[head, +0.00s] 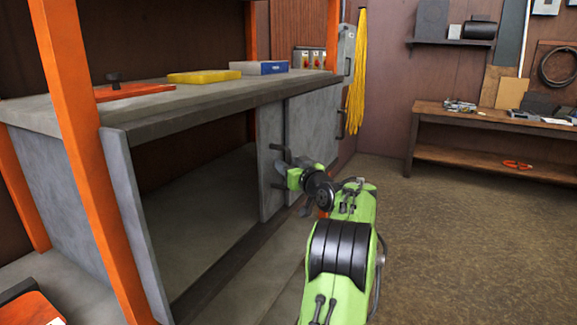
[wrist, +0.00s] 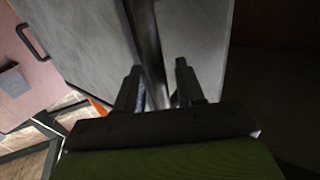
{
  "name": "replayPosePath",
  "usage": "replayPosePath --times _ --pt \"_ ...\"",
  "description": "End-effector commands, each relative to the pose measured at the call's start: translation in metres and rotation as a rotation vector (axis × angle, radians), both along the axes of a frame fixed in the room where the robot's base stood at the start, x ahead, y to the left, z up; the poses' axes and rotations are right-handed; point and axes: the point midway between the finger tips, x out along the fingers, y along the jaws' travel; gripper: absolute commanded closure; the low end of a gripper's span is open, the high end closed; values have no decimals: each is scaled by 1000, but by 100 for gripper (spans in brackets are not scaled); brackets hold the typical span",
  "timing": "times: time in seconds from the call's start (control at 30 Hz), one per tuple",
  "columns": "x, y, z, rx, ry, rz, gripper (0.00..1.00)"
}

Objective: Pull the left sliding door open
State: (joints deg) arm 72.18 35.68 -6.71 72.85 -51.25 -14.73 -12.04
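The left sliding door (head: 270,160) is a grey panel in the cabinet under the workbench. It stands at the right side of a wide dark opening, overlapping the other grey door (head: 315,118). My gripper (head: 284,172) is at its right part, close to small dark handle brackets. In the wrist view my gripper (wrist: 157,80) has its two black fingers apart, on either side of a narrow upright edge between grey panels (wrist: 90,45). Whether the fingers touch it cannot be told. The arm partly hides the doors' lower part.
The bench top (head: 200,95) overhangs the cabinet, with an orange post (head: 75,130) at the front. It carries a yellow case (head: 204,76) and a blue box (head: 259,68). Brown floor (head: 460,230) is clear to the right, before a wooden table (head: 490,122).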

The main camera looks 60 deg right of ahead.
Motion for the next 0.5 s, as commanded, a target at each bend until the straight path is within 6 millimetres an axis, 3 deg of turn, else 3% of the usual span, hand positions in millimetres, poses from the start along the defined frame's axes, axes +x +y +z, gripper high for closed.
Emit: replayPosePath --times 0.13,0.23,0.5 --pt "-3 2 0 0 0 0 62" --pt "-17 8 0 0 0 -2 62" --pt "-84 44 -1 2 -1 -6 62"
